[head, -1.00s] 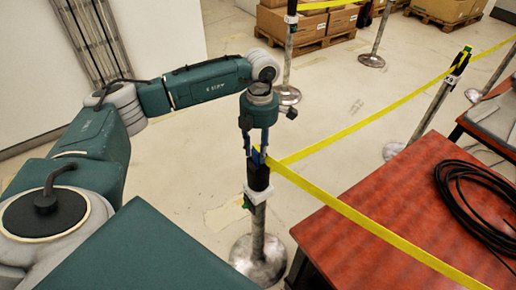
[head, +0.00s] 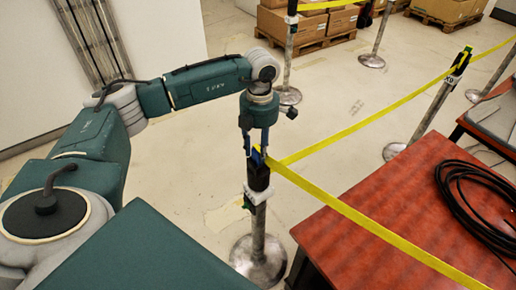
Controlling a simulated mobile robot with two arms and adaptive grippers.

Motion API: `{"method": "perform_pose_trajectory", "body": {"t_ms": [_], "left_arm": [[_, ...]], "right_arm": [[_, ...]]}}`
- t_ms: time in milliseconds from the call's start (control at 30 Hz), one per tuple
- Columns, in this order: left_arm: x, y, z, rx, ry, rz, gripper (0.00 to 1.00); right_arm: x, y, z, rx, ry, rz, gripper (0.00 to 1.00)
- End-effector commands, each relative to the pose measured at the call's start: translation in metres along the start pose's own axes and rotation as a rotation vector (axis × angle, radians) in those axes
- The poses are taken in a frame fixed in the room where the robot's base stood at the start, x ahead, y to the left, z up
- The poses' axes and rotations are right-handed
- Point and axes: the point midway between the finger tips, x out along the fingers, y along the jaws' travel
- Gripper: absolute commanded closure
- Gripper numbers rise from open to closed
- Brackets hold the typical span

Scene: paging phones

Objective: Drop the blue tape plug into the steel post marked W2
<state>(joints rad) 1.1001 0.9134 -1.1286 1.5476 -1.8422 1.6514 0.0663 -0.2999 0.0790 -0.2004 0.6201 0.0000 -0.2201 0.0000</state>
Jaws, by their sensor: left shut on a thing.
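My left gripper (head: 257,148) reaches down at the middle of the head view, shut on the blue tape plug (head: 256,158). The plug is small and partly hidden by the fingers. It is at the black top of a steel post (head: 258,225), which stands upright on a round base. I cannot tell how deep the plug sits in the post top. A pale tag (head: 252,194) is on this post, but its mark cannot be read. Yellow tape (head: 345,212) runs from the plug area to the lower right. My right gripper is not in view.
A red-brown table (head: 385,215) with a coiled black cable (head: 480,205) fills the lower right. Another post (head: 432,115) holds yellow tape at the right. More posts and boxes on pallets (head: 310,28) stand at the back. The floor behind the gripper is clear.

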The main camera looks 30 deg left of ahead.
Motion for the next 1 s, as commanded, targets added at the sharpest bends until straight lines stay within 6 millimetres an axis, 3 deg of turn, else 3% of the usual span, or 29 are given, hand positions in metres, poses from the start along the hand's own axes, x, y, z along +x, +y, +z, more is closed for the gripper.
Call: {"method": "perform_pose_trajectory", "body": {"t_ms": [633, 667, 700, 1000], "left_arm": [[0.013, 0.000, 0.000, 0.000, 0.000, 0.000, 1.00], [0.012, 0.000, 0.000, 0.000, 0.000, 0.000, 0.66], [0.012, 0.000, 0.000, 0.000, 0.000, 0.000, 0.60], [0.011, 0.000, 0.000, 0.000, 0.000, 0.000, 0.60]], "right_arm": [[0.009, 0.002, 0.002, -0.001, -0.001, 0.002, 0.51], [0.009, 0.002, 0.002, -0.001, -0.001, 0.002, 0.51], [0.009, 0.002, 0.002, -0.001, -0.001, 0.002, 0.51], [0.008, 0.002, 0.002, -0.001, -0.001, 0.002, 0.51]]}}
